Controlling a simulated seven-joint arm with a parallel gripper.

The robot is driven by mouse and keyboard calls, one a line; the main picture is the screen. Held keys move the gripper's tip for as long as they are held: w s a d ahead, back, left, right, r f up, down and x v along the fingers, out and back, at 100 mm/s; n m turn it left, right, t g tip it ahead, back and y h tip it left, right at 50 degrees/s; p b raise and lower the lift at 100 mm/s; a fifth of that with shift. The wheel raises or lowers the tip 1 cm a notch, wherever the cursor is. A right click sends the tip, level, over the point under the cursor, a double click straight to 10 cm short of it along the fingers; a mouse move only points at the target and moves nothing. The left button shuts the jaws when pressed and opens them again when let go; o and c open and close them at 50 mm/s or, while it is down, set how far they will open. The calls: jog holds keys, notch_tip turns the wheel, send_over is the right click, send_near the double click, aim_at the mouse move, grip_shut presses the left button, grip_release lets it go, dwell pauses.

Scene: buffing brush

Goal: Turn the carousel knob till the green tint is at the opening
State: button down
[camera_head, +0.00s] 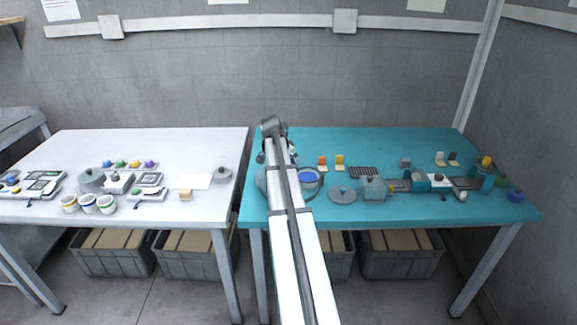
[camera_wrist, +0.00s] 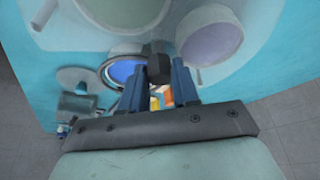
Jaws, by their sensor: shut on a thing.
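In the wrist view my gripper (camera_wrist: 158,85) has its two dark blue fingers on either side of a dark knob (camera_wrist: 158,70), shut on it. A round grey-rimmed opening with a blue tint (camera_wrist: 124,68) shows just left of the knob. In the head view the blue tint (camera_head: 309,178) shows right of my arm, at the left end of the teal table (camera_head: 400,143). My arm hides most of the carousel. I see no green tint at the opening.
A grey round lid (camera_head: 342,194) and a grey box (camera_head: 373,187) stand right of the carousel. Several small items fill the table's right side. A white table (camera_head: 200,145) stands at left.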

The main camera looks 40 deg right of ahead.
jog(key=n+t, duration=0.1)
jog(key=n, duration=0.1)
jog(key=n+t, duration=0.1)
jog(key=n, duration=0.2)
jog(key=shift+s+n+y, duration=0.2)
jog(key=shift+n+y, duration=0.1)
jog(key=n+t+y, duration=0.1)
jog(key=n, duration=0.2)
jog(key=n+t, duration=0.1)
jog(key=n, duration=0.2)
jog(key=shift+d+y, duration=0.2)
jog(key=shift+y, duration=0.2)
jog(key=n+y, duration=0.1)
jog(key=n, duration=0.2)
jog(key=n+y, duration=0.1)
jog(key=n, duration=0.2)
jog(key=shift+d+n, duration=0.2)
jog(key=shift+n, duration=0.1)
jog(key=n+y, duration=0.2)
jog(key=n, duration=0.3)
jog(key=shift+d, duration=0.1)
jog(key=shift+n, duration=0.4)
jog(key=c, duration=0.8)
grip_release()
jog(key=shift+c, duration=0.2)
